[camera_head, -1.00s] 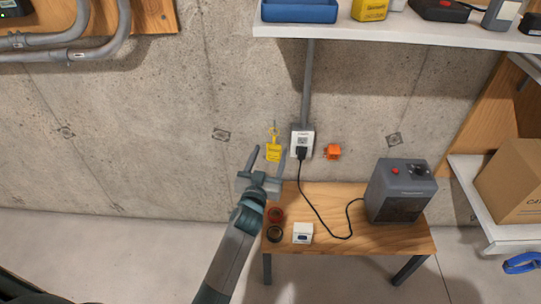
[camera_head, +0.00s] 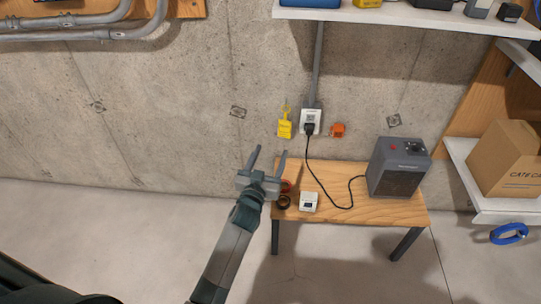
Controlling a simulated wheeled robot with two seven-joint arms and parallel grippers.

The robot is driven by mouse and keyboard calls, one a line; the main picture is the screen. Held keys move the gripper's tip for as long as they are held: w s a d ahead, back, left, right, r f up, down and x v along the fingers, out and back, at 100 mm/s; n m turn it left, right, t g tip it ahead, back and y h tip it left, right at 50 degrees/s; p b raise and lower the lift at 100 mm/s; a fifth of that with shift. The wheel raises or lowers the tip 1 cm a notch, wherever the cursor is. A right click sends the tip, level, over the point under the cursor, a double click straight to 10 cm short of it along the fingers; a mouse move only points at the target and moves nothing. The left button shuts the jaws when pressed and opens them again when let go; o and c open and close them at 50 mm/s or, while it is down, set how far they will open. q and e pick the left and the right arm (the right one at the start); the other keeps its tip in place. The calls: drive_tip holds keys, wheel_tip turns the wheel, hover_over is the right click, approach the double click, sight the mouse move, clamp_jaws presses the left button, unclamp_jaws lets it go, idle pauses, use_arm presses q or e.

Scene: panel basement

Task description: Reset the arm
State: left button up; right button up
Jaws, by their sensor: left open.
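My left gripper (camera_head: 266,166) is open and empty, with its two fingers pointing up and spread apart. It shows in front of the left end of a small wooden table (camera_head: 385,211). My left arm (camera_head: 229,247) reaches up to it from the bottom of the view. My right gripper is not in view.
A grey heater (camera_head: 398,168) stands on the table, its black cord plugged into a wall outlet (camera_head: 311,117). A small white box (camera_head: 309,201), yellow tag (camera_head: 285,128) and orange item (camera_head: 338,130) are nearby. A shelf (camera_head: 400,14) overhangs above. The floor at left is clear.

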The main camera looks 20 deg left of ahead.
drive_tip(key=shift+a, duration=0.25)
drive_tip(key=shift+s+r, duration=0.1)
use_arm(q)
drive_tip(key=s+d+f+m+g+h, duration=0.15)
drive_tip(key=s+f+g, duration=0.25)
drive_tip(key=s, duration=0.9)
drive_tip(key=s+d+f+m+g+h, duration=0.1)
drive_tip(key=s+d+f+g, duration=0.25)
drive_tip(key=s, duration=0.95)
drive_tip(key=s+d+f+m+g+h, duration=0.15)
drive_tip(key=s+f+g, duration=0.25)
drive_tip(key=s, duration=1)
drive_tip(key=s+a+f+n+g+y+p, duration=0.1)
drive_tip(key=a+f+p, duration=0.2)
drive_tip(key=f+p, duration=1.2)
wheel_tip(320, 180, down, 2)
drive_tip(key=shift+f+y, duration=0.2)
drive_tip(key=shift+y, duration=0.2)
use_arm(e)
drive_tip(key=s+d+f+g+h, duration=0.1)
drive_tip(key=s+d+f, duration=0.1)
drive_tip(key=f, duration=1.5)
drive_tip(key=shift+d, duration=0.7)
